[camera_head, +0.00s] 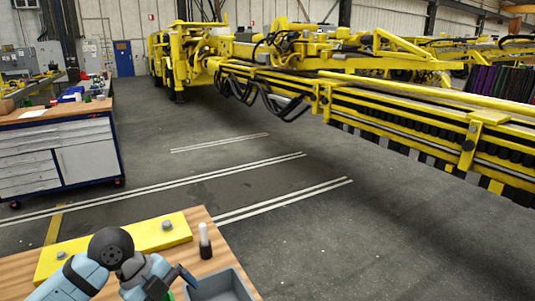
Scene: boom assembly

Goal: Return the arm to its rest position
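My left arm comes in at the lower left, with blue-grey links and a dark round joint. It bends over a wooden table. The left gripper (178,282) is dark and low, at the left side of a grey open bin (240,277). Its fingertips are small and partly hidden, so I cannot tell whether it is open or holds anything. A yellow plate (190,229) with bolts lies on the table behind the arm, which covers part of it. My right gripper is not in view.
The wooden table's top (226,250) runs off the bottom edge. A bit of green shows beside the gripper. A grey drawer cabinet (88,158) stands at left. A long yellow boom (400,98) spans the upper right. The floor between is clear.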

